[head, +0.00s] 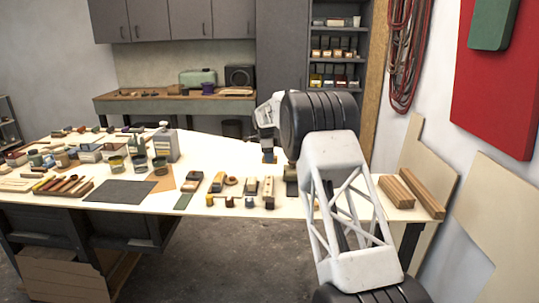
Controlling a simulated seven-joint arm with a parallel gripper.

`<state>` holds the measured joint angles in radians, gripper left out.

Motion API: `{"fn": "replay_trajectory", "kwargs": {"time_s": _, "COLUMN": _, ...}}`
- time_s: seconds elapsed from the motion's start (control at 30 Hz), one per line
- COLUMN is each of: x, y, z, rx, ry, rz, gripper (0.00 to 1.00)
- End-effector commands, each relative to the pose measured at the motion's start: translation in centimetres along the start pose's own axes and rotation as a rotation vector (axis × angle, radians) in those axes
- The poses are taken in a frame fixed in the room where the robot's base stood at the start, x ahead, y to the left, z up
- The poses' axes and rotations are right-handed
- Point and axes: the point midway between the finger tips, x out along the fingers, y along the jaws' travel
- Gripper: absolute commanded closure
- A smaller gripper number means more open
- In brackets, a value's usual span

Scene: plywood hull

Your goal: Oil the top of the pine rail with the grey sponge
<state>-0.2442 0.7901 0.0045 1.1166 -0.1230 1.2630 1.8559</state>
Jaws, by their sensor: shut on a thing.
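My gripper (268,150) is beyond my arm's dark elbow, pointing down over the far middle of the white table. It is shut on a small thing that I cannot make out. I cannot pick out the grey sponge for certain. Two wooden bars lie side by side at the table's right end, a shorter one (397,191) and a longer one (424,198). I cannot tell which of them is the pine rail. My gripper is to the left of both and apart from them.
The white table (225,151) holds small blocks and jars near its front edge. A dark grey mat (119,191), several cups and a grey can (166,143) stand at left. Wooden boards (415,160) lean on the right wall. The table's far middle is mostly bare.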

Motion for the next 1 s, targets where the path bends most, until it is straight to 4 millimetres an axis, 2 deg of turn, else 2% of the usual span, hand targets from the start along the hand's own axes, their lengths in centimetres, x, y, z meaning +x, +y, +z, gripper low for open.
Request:
{"fn": "replay_trajectory", "kwargs": {"time_s": 0.63, "x": 6.2, "y": 0.0, "z": 0.8, "rx": -0.001, "ry": 0.000, "rz": 0.000, "gripper": 0.83}}
{"fn": "replay_trajectory", "kwargs": {"time_s": 0.7, "x": 5.9, "y": 0.6, "z": 0.8, "rx": -0.001, "ry": -0.001, "rz": -0.002, "gripper": 0.85}}
{"fn": "replay_trajectory", "kwargs": {"time_s": 0.87, "x": 6.6, "y": 2.1, "z": 0.8, "rx": -0.001, "ry": 0.000, "rz": 0.000, "gripper": 0.86}}
{"fn": "replay_trajectory", "kwargs": {"time_s": 1.0, "x": 6.3, "y": 3.4, "z": 0.8, "rx": -0.001, "ry": 0.000, "rz": -0.001, "gripper": 0.86}}
